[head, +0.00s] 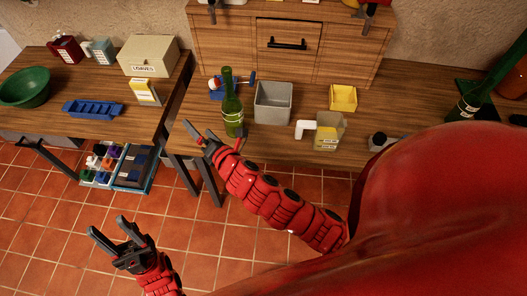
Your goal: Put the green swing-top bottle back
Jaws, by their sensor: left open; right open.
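A green bottle (232,112) stands upright near the front left of the wooden workbench (275,150). I cannot make out a swing-top closure on either. My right gripper (200,128) is open and empty, just left of the first bottle at the bench's front edge; I cannot tell whether it touches the bottle. My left gripper (107,225) is open and empty over the tiled floor, away from both bottles.
A grey bin (273,103), a yellow tray (343,98) and a clear container (328,132) stand right of the first bottle. A blue-and-red tool (218,87) lies behind it. A side table (65,122) at left holds a green bowl (25,87) and boxes.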

